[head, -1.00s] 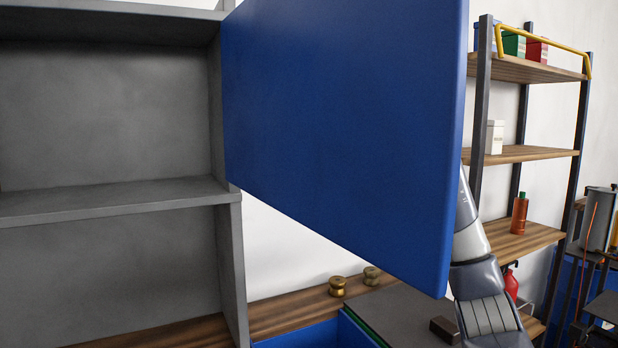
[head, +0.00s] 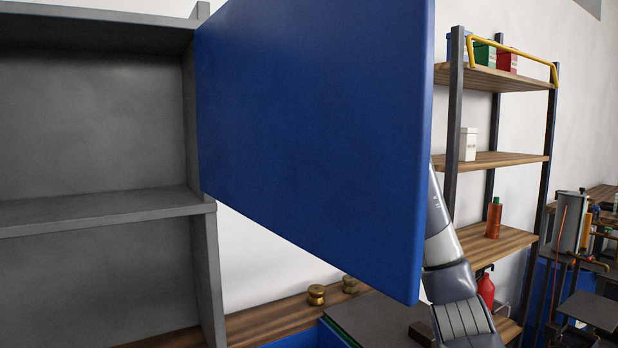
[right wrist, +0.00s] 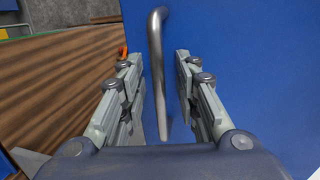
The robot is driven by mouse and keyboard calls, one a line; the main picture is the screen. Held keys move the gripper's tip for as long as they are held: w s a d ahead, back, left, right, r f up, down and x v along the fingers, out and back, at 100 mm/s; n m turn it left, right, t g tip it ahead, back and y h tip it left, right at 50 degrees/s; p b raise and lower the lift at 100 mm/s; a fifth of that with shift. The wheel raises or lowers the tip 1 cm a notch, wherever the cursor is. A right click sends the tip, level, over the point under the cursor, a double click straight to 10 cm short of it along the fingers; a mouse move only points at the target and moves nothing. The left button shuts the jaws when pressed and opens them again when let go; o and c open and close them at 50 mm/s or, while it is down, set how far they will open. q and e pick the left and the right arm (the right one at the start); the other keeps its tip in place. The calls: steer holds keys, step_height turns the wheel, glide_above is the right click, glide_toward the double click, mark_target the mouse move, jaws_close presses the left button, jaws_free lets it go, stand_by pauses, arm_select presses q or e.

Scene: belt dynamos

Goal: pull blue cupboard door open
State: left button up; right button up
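The blue cupboard door (head: 315,130) stands swung open from the grey cupboard (head: 95,125), whose empty shelves show at the left. In the right wrist view, the blue door face (right wrist: 245,60) carries a bent metal handle (right wrist: 157,70). My right gripper (right wrist: 155,75) is open, with one finger on each side of the handle and visible gaps to it. In the head view my right arm rises behind the door, which hides the gripper and handle. My left gripper is not in view.
A shelf rack (head: 500,75) with boxes and bottles stands at the right. Below the door are a wooden counter (head: 270,318) and two brass-coloured knobs (head: 316,295). A red extinguisher-like bottle (head: 486,290) is near my right arm.

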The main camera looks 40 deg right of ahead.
steer(key=v, duration=1)
steer(key=shift+r, duration=0.1)
steer(key=shift+v, duration=0.85)
